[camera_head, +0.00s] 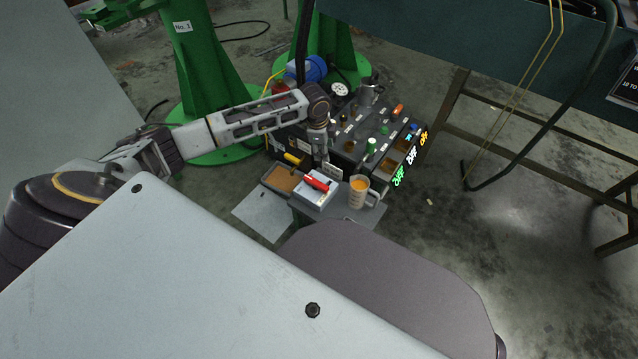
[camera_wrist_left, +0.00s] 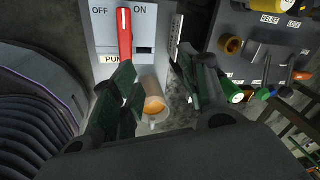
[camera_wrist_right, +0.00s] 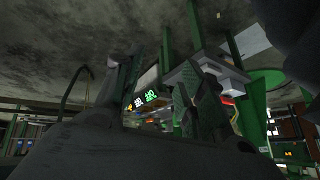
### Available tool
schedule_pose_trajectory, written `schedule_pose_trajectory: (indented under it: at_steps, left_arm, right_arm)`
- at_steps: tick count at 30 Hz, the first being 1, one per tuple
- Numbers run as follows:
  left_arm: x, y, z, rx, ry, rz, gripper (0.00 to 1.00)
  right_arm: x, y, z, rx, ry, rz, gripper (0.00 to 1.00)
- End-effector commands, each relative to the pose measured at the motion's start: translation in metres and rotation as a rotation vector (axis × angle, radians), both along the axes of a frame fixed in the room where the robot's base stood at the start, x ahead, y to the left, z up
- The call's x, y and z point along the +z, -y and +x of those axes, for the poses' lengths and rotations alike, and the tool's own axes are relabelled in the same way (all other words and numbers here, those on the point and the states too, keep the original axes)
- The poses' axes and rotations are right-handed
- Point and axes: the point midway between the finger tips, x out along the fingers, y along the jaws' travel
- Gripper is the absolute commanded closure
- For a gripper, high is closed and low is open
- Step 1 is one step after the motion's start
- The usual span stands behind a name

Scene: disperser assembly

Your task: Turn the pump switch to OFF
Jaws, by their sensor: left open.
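The pump switch (camera_head: 323,202) is a light box with a red lever (camera_head: 317,184). In the left wrist view the pump switch (camera_wrist_left: 103,40) carries OFF at left and ON at right. There the red lever (camera_wrist_left: 124,35) points up between the two labels. My left gripper (camera_head: 324,158) is just above and behind the box in the head view. In the left wrist view my left gripper (camera_wrist_left: 160,85) is open and empty. Its left fingertip appears close to the lever's lower end; contact is unclear. My right gripper (camera_wrist_right: 162,90) appears open, away from the switch.
A beaker of orange liquid (camera_head: 359,191) stands right of the switch; it shows between my left fingers in the left wrist view (camera_wrist_left: 153,105). A control panel with knobs and lit displays (camera_head: 399,176) is behind to the right. A brown tray (camera_head: 281,180) lies left of the switch.

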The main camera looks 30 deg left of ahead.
Motion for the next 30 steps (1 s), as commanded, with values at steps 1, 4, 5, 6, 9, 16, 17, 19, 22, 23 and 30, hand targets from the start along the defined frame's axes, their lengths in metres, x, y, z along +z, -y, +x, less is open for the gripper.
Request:
schedule_pose_trajectory:
  at_steps: [1, 4, 5, 6, 9, 16, 17, 19, 22, 23, 30]
  left_arm:
    - [-0.001, -0.001, -0.002, -0.012, -0.012, 0.003, 0.55]
    - [-0.003, -0.003, -0.008, -0.042, -0.038, 0.011, 0.55]
    - [-0.003, -0.003, -0.009, -0.052, -0.046, 0.012, 0.55]
    - [-0.004, -0.003, -0.012, -0.065, -0.057, 0.014, 0.55]
    - [-0.004, -0.004, -0.017, -0.1, -0.08, 0.02, 0.55]
    - [-0.005, -0.006, -0.03, -0.2, -0.135, 0.038, 0.55]
    - [-0.005, -0.007, -0.031, -0.216, -0.141, 0.041, 0.55]
    - [-0.005, -0.008, -0.035, -0.254, -0.156, 0.051, 0.55]
    - [-0.005, -0.01, -0.038, -0.31, -0.172, 0.063, 0.55]
    - [-0.005, -0.011, -0.039, -0.324, -0.174, 0.066, 0.55]
    - [-0.005, -0.011, -0.039, -0.381, -0.173, 0.072, 0.55]
  right_arm:
    - [0.0, 0.0, -0.001, 0.0, -0.004, -0.002, 0.6]
    - [-0.001, 0.001, -0.002, 0.0, -0.012, -0.007, 0.6]
    - [-0.001, 0.002, -0.002, 0.0, -0.014, -0.008, 0.6]
    - [-0.002, 0.002, -0.003, 0.0, -0.016, -0.01, 0.6]
    - [-0.003, 0.002, -0.004, 0.0, -0.024, -0.014, 0.6]
    - [-0.005, 0.004, -0.008, -0.002, -0.046, -0.019, 0.6]
    - [-0.006, 0.004, -0.009, -0.002, -0.049, -0.021, 0.6]
    - [-0.006, 0.004, -0.01, -0.004, -0.055, -0.021, 0.6]
    - [-0.007, 0.004, -0.011, -0.006, -0.064, -0.02, 0.6]
    - [-0.007, 0.004, -0.012, -0.007, -0.065, -0.02, 0.6]
    - [-0.008, 0.004, -0.012, -0.01, -0.067, -0.018, 0.6]
